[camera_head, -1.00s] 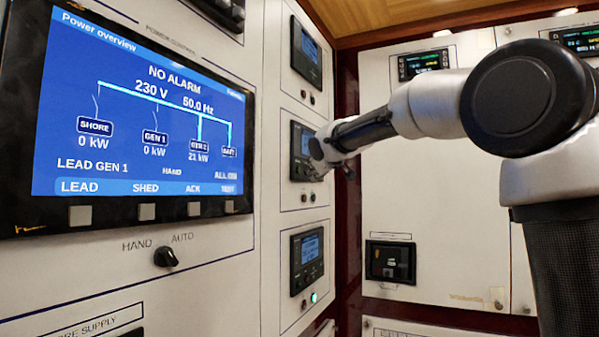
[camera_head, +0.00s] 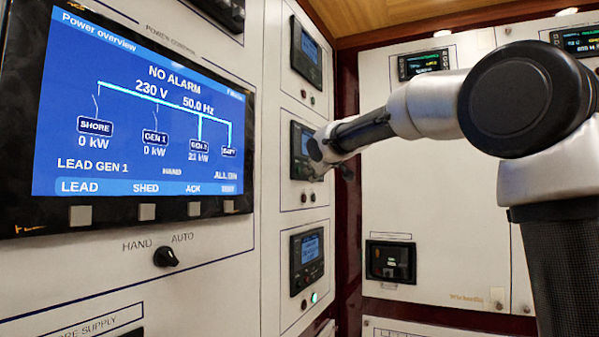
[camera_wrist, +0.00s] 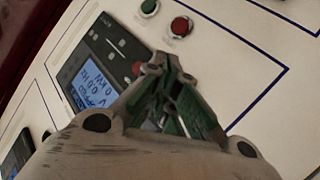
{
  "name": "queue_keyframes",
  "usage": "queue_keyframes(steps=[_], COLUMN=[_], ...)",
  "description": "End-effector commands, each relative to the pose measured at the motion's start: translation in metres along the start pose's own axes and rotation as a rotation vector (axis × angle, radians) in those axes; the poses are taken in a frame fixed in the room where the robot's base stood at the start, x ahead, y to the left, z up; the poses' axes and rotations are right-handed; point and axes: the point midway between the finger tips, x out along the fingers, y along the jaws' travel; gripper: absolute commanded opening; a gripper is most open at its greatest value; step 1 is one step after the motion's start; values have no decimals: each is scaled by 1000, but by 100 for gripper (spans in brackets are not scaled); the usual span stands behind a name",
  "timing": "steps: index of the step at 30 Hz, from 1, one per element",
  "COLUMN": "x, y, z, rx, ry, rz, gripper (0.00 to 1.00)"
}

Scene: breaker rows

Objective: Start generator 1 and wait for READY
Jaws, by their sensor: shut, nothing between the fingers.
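A large blue power overview screen (camera_head: 140,105) at left in the head view reads NO ALARM, 230 V, 50.0 Hz, LEAD GEN 1, with GEN 1 at 0 kW. Three small controller units stand in a column beside it. My gripper (camera_wrist: 158,62) is shut and empty in front of the middle controller (camera_head: 297,135). In the wrist view that controller's lit display (camera_wrist: 92,87) appears rotated, its smallest text unclear. A red button (camera_wrist: 181,27) and a green button (camera_wrist: 149,7) lie just beyond the fingertips. I cannot tell whether the fingertips touch the controller.
A HAND/AUTO knob (camera_head: 166,257) is below the big screen. A black socket-like unit (camera_head: 390,262) is on the right wall.

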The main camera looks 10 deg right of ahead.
Motion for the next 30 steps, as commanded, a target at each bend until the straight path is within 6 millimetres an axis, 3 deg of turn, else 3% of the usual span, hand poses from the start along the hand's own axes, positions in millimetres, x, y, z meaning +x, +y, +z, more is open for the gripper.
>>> queue_keyframes(steps=[30], x=[6], y=[-4], z=[-4], rx=[0], ry=[0], rz=[0], gripper=[0])
